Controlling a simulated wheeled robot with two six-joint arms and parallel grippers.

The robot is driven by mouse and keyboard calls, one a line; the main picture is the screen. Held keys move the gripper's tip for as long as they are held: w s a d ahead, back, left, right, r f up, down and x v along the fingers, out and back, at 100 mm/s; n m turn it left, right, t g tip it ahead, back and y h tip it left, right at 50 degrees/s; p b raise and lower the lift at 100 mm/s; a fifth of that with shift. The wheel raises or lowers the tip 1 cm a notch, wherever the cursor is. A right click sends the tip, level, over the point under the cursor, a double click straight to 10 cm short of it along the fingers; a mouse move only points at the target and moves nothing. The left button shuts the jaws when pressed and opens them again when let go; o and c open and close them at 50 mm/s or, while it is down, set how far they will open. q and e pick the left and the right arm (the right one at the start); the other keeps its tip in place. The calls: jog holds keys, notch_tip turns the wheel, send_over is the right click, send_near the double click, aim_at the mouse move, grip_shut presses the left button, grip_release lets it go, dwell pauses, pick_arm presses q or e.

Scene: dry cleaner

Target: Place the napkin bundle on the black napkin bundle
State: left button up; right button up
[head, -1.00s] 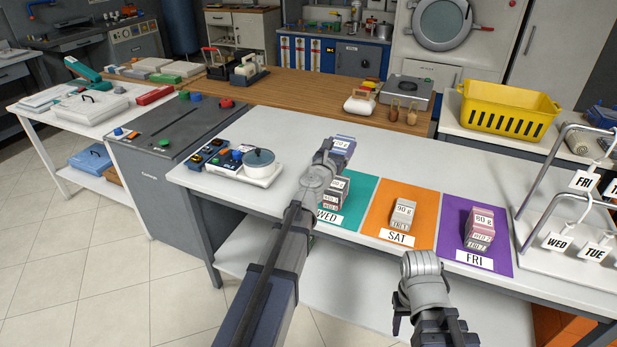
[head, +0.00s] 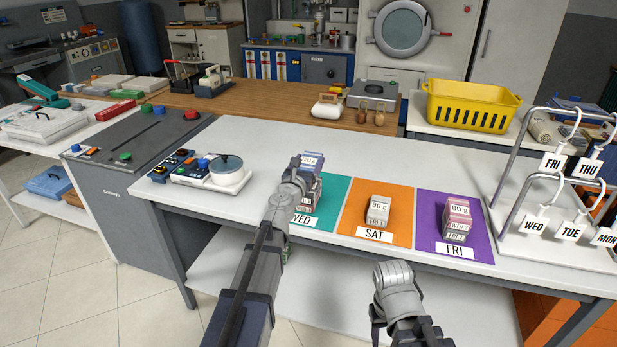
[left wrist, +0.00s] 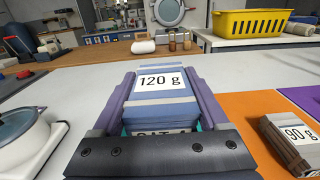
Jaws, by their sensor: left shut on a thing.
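My left gripper (head: 301,172) is shut on a blue napkin bundle (head: 313,159) with a white band. In the left wrist view the held bundle (left wrist: 163,82) sits between both fingers, its label reading 120 g. It is over the teal WED mat (head: 331,205). A dark stack (head: 315,192) on that mat, apparently with the black napkin bundle, is partly hidden by the gripper. I cannot tell whether the held bundle touches it. My right gripper (head: 376,318) is low in front of the table, apart from the bundles; its jaw opening is unclear.
A grey-brown bundle (head: 378,209) lies on the orange SAT mat (head: 352,219). A pink stack (head: 457,214) stands on the purple FRI mat (head: 480,240). A pot (head: 227,172) is at left, a tag rack (head: 505,215) at right. The table behind the mats is clear.

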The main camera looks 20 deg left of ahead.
pick_arm(q)
jog(key=shift+f+b, duration=1.65)
jog(key=shift+f, duration=0.2)
jog(key=shift+f, duration=0.2)
jog(key=o, duration=1.3)
jog(key=shift+r, duration=0.1)
jog(key=shift+o, duration=0.2)
jog(key=shift+r, duration=0.15)
jog(key=shift+s, duration=0.2)
jog(key=s, duration=1.1)
jog(key=shift+s+a, duration=0.2)
jog(key=shift+s, duration=0.1)
